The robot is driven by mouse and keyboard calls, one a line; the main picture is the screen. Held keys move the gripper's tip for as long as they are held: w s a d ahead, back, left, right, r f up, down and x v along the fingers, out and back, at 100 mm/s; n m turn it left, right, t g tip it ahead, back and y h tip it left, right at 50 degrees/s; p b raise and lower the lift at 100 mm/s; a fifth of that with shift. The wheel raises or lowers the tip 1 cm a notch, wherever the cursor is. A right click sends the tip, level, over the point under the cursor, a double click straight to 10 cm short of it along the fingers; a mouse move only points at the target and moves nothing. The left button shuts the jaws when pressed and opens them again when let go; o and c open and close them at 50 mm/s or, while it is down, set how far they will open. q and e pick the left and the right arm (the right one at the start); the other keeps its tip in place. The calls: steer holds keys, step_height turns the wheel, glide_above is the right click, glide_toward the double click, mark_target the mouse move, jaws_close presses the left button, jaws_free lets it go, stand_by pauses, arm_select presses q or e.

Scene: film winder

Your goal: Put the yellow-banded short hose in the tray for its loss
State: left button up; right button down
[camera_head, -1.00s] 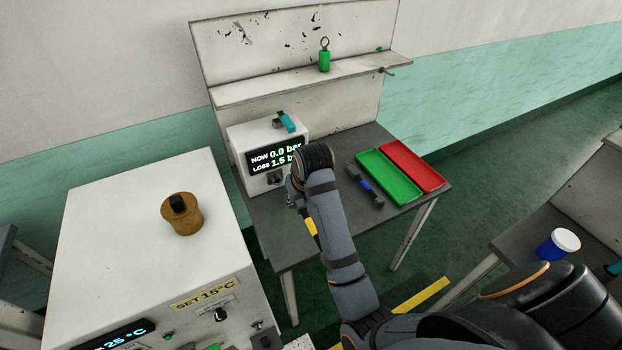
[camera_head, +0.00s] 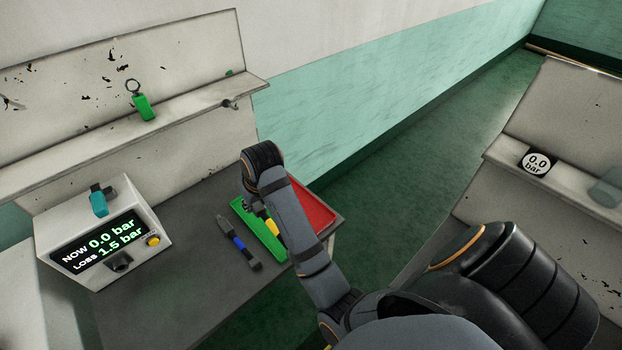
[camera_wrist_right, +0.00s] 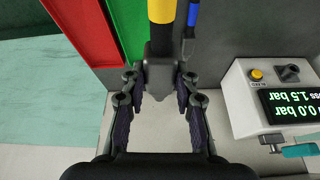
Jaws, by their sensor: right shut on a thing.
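The yellow-banded short hose (camera_head: 272,227) is in my right gripper (camera_head: 255,207), partly hidden by my arm in the head view. In the right wrist view the fingers (camera_wrist_right: 160,84) are shut on its dark end fitting, and its yellow band (camera_wrist_right: 161,10) points away from the gripper. In the head view it overlaps the green tray (camera_head: 264,236); whether it touches the tray is unclear. The red tray (camera_head: 318,212) lies alongside, on the far right side. The tester (camera_head: 140,215) reads NOW 0.0 bar, LOSS 1.5 bar. My left gripper is out of view.
A blue-banded hose (camera_head: 238,243) lies on the grey table (camera_head: 190,300), just left of the green tray. A green tag with a ring (camera_head: 144,107) stands on the shelf above.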

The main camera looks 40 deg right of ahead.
steer(key=shift+n+g, duration=0.3)
steer(key=w+d+f+b, duration=0.3)
steer(key=w+d+f, duration=0.1)
steer(key=d, duration=0.1)
steer(key=w+d+f+b, duration=0.3)
steer(key=w+d+f, duration=0.2)
steer(key=d, duration=0.1)
steer(key=w+d+f+b, duration=0.3)
steer(key=w+d+f, duration=0.1)
steer(key=d+f, duration=0.1)
steer(key=shift+w+d, duration=0.15)
steer(key=shift+w, duration=0.05)
steer(key=shift+w+d+f, duration=0.15)
steer(key=shift+d+f, duration=0.05)
steer(key=shift+f, duration=0.15)
step_height(320, 180, down, 2)
steer(key=shift+f, duration=0.15)
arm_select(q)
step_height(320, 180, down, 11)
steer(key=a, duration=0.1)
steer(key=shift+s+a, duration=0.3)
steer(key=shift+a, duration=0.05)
arm_select(e)
steer(key=shift+f, duration=0.3)
